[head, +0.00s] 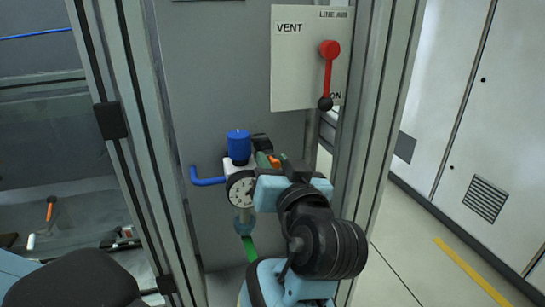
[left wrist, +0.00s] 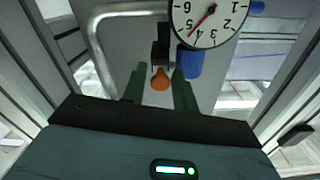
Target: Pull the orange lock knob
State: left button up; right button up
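The orange lock knob (left wrist: 160,79) shows in the left wrist view, below a black fitting (left wrist: 161,52) and close to the pressure gauge (left wrist: 208,16). My left gripper (left wrist: 159,80) is open, with one dark green finger on each side of the knob and a visible gap to each. In the head view my left gripper (head: 264,159) is beside the gauge (head: 241,189) and partly hidden by its own wrist. A small orange patch shows by its fingers there; I cannot tell if it is the knob. My right gripper is not in view.
A blue regulator cap (head: 239,145) and a blue bent pipe (head: 207,181) are close to the gripper. Above is a plate (head: 290,80) marked VENT with a red-handled lever (head: 328,72). Metal frame posts (head: 375,120) stand on both sides. Clear floor lies to the right.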

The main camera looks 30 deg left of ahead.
pick_arm(q)
jog(key=shift+a, duration=0.1)
dwell(0.3)
grip_shut()
jog(key=shift+s+d, duration=0.15)
jog(key=shift+d, duration=0.15)
jog(key=shift+v, duration=1)
